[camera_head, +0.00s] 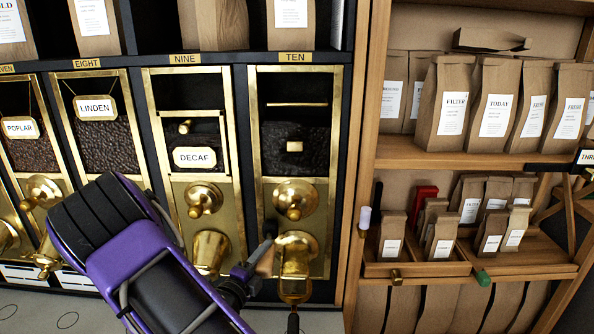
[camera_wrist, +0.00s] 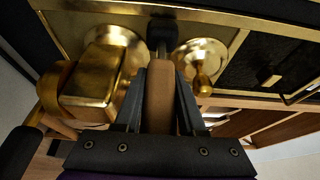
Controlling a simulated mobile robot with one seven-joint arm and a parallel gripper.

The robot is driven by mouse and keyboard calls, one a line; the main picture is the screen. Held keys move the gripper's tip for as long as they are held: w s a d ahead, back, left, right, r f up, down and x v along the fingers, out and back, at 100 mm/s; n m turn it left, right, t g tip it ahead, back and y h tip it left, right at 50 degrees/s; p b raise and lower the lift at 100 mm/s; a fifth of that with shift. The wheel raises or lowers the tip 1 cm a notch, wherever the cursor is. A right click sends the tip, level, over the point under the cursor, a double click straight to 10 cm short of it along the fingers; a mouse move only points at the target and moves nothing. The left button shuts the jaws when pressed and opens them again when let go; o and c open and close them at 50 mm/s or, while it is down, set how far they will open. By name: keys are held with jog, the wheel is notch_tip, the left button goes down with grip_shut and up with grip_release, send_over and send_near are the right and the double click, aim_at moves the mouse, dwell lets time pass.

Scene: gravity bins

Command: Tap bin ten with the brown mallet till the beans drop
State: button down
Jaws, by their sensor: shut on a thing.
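Bin ten (camera_head: 318,150) is a tall brass-framed bin with a dark window and a TEN plate (camera_head: 295,57) above it. Dark beans show behind the window. Below are a round brass boss with a knob (camera_head: 294,198) and a brass spout (camera_head: 297,246). My gripper (camera_head: 258,268) is at the lower left of bin ten, beside the spout. It is shut on the brown mallet, whose handle (camera_wrist: 160,95) lies between the fingers in the wrist view. The dark mallet head (camera_wrist: 162,33) is close to the brass front, between spout and knob. I cannot tell if it touches.
A brass cup-like piece with a dark handle (camera_head: 293,292) is under bin ten's spout. Bin nine (camera_head: 195,157), labelled DECAF, stands left, its spout (camera_head: 210,250) near my arm. Wooden shelves (camera_head: 430,150) with paper bags are at the right.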

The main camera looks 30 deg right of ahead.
aim_at(261, 274)
jog(key=shift+s+a, duration=0.25)
jog(key=shift+s, duration=0.1)
jog(key=shift+s+a, duration=0.45)
jog(key=shift+s, duration=0.3)
jog(key=shift+s+a, duration=0.1)
jog(key=shift+s+a, duration=0.55)
jog(key=shift+s, duration=0.25)
jog(key=shift+s+a, duration=0.5)
jog(key=shift+s, duration=0.25)
